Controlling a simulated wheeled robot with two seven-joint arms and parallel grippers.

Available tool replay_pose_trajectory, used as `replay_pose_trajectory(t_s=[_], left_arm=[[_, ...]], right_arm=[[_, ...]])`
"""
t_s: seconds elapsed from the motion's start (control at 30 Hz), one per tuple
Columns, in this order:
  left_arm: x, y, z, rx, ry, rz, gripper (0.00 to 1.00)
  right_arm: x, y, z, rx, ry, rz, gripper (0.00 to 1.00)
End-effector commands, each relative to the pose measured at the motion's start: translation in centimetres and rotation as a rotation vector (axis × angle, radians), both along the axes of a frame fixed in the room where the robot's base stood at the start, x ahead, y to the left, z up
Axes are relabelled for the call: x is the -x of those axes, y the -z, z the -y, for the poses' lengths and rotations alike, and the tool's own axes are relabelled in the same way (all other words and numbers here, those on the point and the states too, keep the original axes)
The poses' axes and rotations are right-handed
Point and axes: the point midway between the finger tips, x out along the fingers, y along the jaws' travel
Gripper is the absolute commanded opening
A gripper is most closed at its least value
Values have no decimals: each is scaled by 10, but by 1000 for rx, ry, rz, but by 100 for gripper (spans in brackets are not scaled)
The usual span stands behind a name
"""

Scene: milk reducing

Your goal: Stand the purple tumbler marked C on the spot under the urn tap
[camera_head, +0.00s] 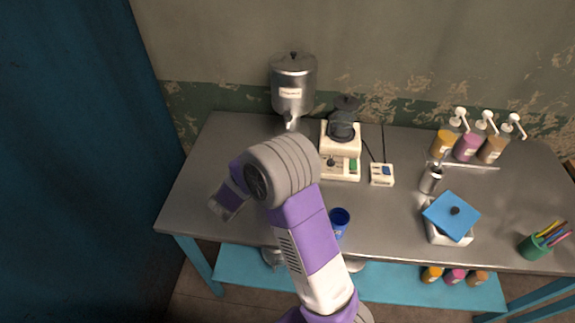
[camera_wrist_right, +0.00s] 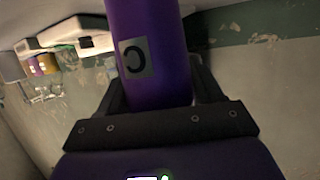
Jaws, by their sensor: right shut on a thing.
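The purple tumbler (camera_wrist_right: 172,62) fills the middle of the right wrist view, with a dark C on a grey label facing the camera. My right gripper (camera_wrist_right: 155,92) is shut on it, with one black finger on each side. In the head view my purple and white arm hides the tumbler. The steel urn (camera_head: 292,82) stands at the back of the counter, with its tap (camera_head: 290,120) low on its front. The spot under the tap is hidden behind my arm. My left gripper is not in view.
A white grinder (camera_head: 340,150) stands right of the urn, with a small switch box (camera_head: 381,174) beside it. A blue cup (camera_head: 340,222) is near the front edge. Pump bottles (camera_head: 467,147), a blue-lidded box (camera_head: 451,217) and a pen cup (camera_head: 534,247) are farther right. The left counter is clear.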

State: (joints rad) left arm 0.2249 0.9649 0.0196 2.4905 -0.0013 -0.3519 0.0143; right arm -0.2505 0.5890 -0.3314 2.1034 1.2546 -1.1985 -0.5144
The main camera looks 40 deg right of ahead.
Motion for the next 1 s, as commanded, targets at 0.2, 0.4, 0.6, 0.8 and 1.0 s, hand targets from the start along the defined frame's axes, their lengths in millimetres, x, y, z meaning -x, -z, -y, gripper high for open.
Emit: replay_pose_trajectory(t_s=[0.2,0.4,0.6,0.8,1.0], left_arm=[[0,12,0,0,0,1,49],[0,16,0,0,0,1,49],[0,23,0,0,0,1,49],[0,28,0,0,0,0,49],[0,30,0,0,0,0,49]], right_arm=[[-5,-1,20,-1,18,3,34],[-21,-1,57,-2,22,3,34],[-42,0,105,1,21,3,34],[-62,0,149,0,19,2,34],[-71,-1,168,-1,16,0,34]])
